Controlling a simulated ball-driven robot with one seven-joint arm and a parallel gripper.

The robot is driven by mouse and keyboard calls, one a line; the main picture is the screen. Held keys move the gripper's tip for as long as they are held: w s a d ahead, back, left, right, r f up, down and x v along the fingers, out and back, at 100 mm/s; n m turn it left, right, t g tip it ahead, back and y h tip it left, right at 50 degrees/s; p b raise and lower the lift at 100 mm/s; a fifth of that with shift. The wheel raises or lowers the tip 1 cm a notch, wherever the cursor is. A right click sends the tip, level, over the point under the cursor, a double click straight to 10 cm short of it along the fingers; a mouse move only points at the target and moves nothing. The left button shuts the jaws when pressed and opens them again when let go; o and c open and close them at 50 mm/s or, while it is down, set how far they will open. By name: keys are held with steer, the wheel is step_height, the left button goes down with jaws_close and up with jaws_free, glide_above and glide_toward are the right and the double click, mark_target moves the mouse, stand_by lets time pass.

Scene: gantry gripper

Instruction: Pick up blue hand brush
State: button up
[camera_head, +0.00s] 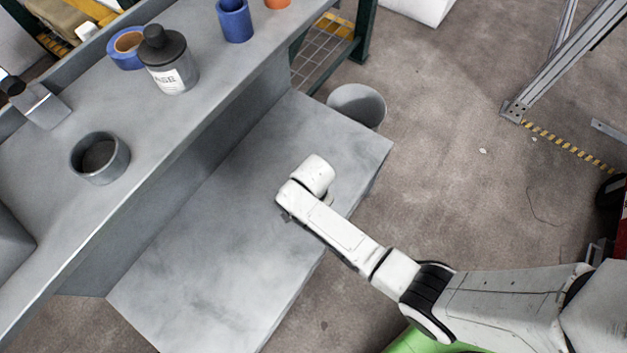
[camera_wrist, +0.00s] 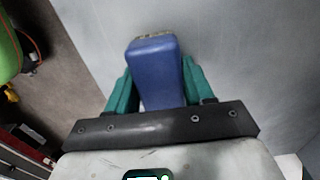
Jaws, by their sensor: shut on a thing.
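The blue hand brush (camera_wrist: 154,73) shows in the wrist view as a blue block with a strip of pale bristles at its far end. My gripper (camera_wrist: 155,88) has its two green fingers on either side of the brush and is shut on it. Grey surface lies beyond the brush; I cannot tell whether the brush touches it. In the head view my white arm reaches over the lower grey bench surface (camera_head: 215,235), and the arm hides the brush and the fingers there.
On the raised shelf (camera_head: 125,185) stand a dark-capped bottle (camera_head: 172,78), a grey ring (camera_head: 100,158), a blue tape roll (camera_head: 125,48) and a blue cup (camera_head: 235,20). A grey bin (camera_head: 358,104) stands on the floor behind the bench. The lower bench surface looks clear around my arm.

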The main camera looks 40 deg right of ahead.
steer(key=shift+r, duration=0.5)
step_height(320, 180, up, 2)
steer(key=shift+r+p, duration=0.2)
steer(key=shift+p, duration=0.35)
steer(key=s+r+p, duration=0.3)
steer(key=s+r, duration=0.6)
steer(key=s, duration=0.5)
steer(key=shift+d+r, duration=0.35)
